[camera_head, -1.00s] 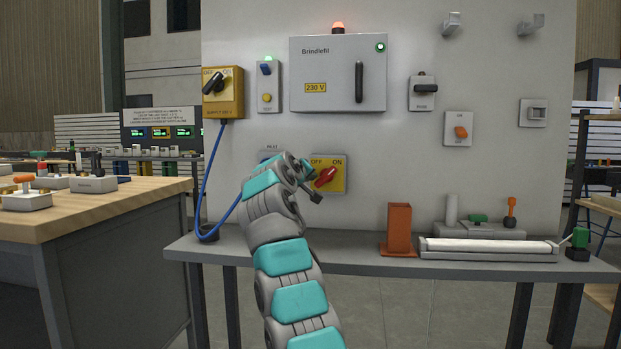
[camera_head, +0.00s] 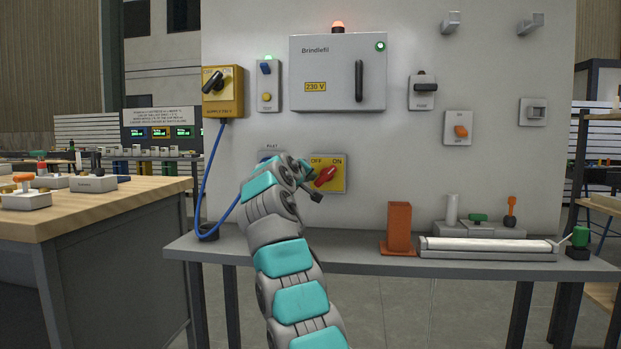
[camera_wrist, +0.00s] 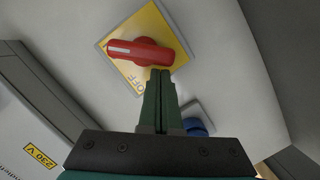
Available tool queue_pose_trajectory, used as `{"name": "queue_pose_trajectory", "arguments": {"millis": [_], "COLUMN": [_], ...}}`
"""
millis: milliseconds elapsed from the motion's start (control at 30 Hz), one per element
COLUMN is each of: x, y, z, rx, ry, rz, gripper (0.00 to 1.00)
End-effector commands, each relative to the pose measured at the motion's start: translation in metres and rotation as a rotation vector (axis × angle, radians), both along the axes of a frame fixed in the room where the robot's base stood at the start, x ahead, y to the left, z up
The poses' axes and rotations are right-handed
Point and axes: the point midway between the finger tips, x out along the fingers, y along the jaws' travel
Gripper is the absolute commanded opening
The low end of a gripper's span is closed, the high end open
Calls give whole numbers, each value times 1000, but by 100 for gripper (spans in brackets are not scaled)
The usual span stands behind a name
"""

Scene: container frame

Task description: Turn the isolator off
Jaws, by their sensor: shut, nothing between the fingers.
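The isolator is a yellow plate (camera_head: 341,184) marked OFF and ON, with a red rotary handle (camera_head: 326,176). In the head view the handle slants up and right toward ON. In the wrist view the red handle (camera_wrist: 135,50) lies across the yellow plate (camera_wrist: 152,22), its white-marked end at the left, away from the OFF print. My gripper (camera_head: 310,178) is at the left side of the handle. In the wrist view my gripper (camera_wrist: 160,74) is shut and empty, its tips at the handle's lower edge. I cannot tell whether they touch it.
A blue inlet part (camera_wrist: 195,126) sits beside the fingers. The grey Brindlefil cabinet (camera_head: 338,95) is above the isolator. A yellow supply switch (camera_head: 223,100) with a blue cable hangs at left. The bench (camera_head: 350,257) below carries an orange post (camera_head: 399,225) and a white tube (camera_head: 488,245).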

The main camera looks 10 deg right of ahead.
Motion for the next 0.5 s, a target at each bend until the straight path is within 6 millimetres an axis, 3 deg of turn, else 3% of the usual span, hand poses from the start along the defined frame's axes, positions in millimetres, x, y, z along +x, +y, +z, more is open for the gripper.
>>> {"name": "queue_pose_trajectory", "arguments": {"millis": [500], "x": [0], "y": [-1], "z": [-1], "rx": [-24], "ry": [8], "rz": [0], "gripper": [0]}}
